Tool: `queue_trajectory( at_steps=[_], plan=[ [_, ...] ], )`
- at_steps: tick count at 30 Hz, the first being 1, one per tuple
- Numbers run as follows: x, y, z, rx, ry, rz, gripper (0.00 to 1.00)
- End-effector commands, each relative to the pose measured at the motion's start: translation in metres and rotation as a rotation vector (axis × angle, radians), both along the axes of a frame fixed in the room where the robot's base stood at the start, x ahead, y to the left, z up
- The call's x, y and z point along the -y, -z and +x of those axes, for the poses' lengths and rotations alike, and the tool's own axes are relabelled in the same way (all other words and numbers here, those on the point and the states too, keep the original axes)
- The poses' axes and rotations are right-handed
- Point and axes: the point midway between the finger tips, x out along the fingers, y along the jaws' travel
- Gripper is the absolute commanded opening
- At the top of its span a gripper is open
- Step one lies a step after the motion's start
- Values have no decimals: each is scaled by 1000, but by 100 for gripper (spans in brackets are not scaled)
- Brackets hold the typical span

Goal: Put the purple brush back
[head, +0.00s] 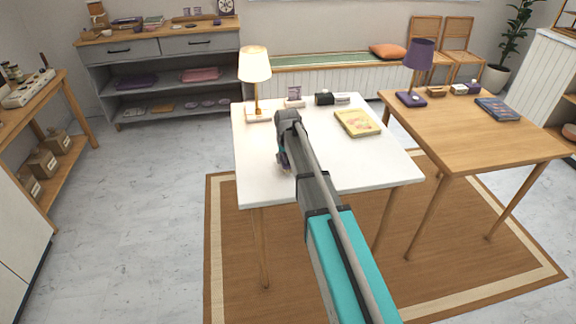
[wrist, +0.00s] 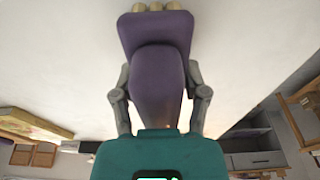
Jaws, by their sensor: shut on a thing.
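The purple brush (wrist: 158,75) fills the middle of the wrist view, with pale, blunt tufts at its far end. My gripper (wrist: 159,88) has one grey finger on each side of the brush and is shut on it. In the head view my gripper (head: 284,163) is over the left part of the white table (head: 330,173), mostly hidden behind my arm. Only a small dark purple patch shows there, and I cannot tell the brush's exact height above the table.
On the white table stand a lit lamp (head: 255,68), a small card (head: 294,93), a dark box (head: 325,98) and a yellow book (head: 357,122). A wooden table (head: 470,140) with a purple lamp (head: 418,60) is at right. A grey shelf (head: 170,62) stands behind.

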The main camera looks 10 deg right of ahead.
Motion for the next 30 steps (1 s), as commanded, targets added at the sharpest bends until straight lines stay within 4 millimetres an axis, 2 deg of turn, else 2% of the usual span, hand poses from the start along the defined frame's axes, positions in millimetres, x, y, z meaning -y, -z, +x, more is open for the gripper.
queue_trajectory(
  at_steps=[1, 5, 22, 23, 28, 30],
  plan=[
    [0, 9, 0, 0, 0, 0, 20],
    [0, 15, 0, 0, 0, 0, 20],
    [0, 19, 0, 0, 0, 0, 20],
    [0, 19, 0, 0, 0, 0, 60],
    [0, 18, 0, 0, 0, 0, 92],
    [0, 18, 0, 0, 0, 0, 92]
  ],
)
